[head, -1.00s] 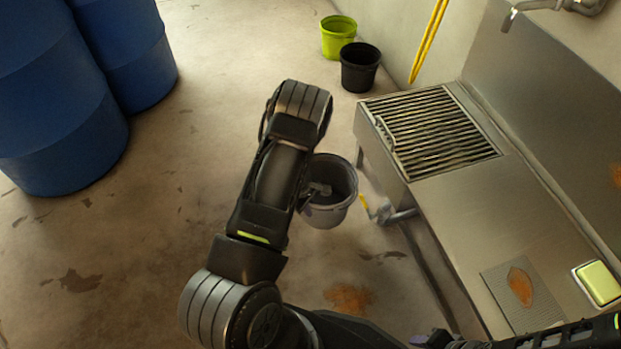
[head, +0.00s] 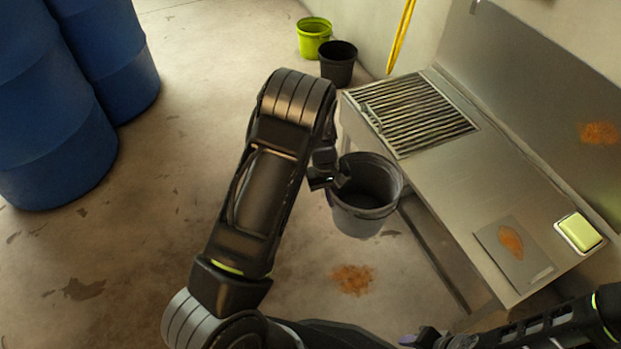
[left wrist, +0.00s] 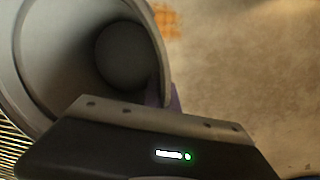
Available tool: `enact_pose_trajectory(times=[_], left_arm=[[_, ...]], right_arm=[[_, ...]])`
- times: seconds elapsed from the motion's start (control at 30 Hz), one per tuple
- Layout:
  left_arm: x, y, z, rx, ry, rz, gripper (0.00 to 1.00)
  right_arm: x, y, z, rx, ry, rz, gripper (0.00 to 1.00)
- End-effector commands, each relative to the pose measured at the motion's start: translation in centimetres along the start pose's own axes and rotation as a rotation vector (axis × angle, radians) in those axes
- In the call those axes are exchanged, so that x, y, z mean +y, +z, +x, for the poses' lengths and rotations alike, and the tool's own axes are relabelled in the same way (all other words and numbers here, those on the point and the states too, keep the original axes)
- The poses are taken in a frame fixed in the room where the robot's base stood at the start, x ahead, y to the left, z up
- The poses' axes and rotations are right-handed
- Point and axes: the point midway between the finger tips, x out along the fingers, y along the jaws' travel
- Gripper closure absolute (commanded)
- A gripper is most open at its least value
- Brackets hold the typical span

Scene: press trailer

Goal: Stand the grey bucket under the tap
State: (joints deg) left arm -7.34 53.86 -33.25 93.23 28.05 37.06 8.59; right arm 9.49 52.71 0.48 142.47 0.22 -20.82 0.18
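The grey bucket (head: 366,208) is upright, open and seemingly empty in the head view, off the floor in front of the steel sink unit. My left gripper (head: 340,180) is shut on its left rim. In the left wrist view, the bucket (left wrist: 75,60) fills the upper left, with a purple fingertip (left wrist: 165,97) at its rim. Only the tip of the tap (head: 474,6) shows at the top edge, above the slatted grate (head: 412,112). My right gripper (head: 424,339) is partly visible at the bottom edge; its opening is unclear.
The steel counter (head: 440,175) carries a yellow-green sponge-like block (head: 579,232). A black bucket (head: 338,65) and a lime bucket (head: 314,38) stand by the wall near a yellow pole (head: 402,35). Blue barrels (head: 50,120) stand left.

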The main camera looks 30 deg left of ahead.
Motion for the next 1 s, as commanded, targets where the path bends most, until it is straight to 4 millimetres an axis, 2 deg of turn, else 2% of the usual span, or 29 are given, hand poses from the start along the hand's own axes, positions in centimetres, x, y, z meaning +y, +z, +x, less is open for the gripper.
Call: enact_pose_trajectory(times=[0.03, 0.17, 0.2, 0.3, 0.43, 0.5, 0.6, 1.0], left_arm=[[1.9, 0.1, -2.0, -0.004, 0.001, 0.088, 1.0], [6.2, 0.6, -8.4, -0.038, -0.023, 0.366, 1.0], [7.4, 0.6, -10.8, -0.048, -0.032, 0.448, 1.0], [9.8, 0.8, -16.1, -0.07, -0.05, 0.598, 1.0], [12.3, 1.6, -20.7, -0.089, -0.064, 0.703, 1.0], [13.2, 2.0, -22.2, -0.096, -0.068, 0.733, 1.0], [13.8, 2.4, -23.4, -0.102, -0.072, 0.752, 1.0], [13.9, 2.5, -23.6, -0.105, -0.072, 0.754, 1.0]], right_arm=[[0.0, 0.0, 0.0, 0.0, 0.0, 0.0, 0.64], [0.0, 0.0, 0.0, 0.0, 0.0, 0.0, 0.64], [0.0, 0.0, 0.0, 0.0, 0.0, 0.0, 0.64], [0.0, 0.0, 0.0, 0.0, 0.0, 0.0, 0.64], [0.0, 0.0, 0.0, 0.0, 0.0, 0.0, 0.64], [0.0, 0.0, 0.0, 0.0, 0.0, 0.0, 0.64], [0.0, 0.0, 0.0, 0.0, 0.0, 0.0, 0.64], [0.0, 0.0, 0.0, 0.0, 0.0, 0.0, 0.64]])
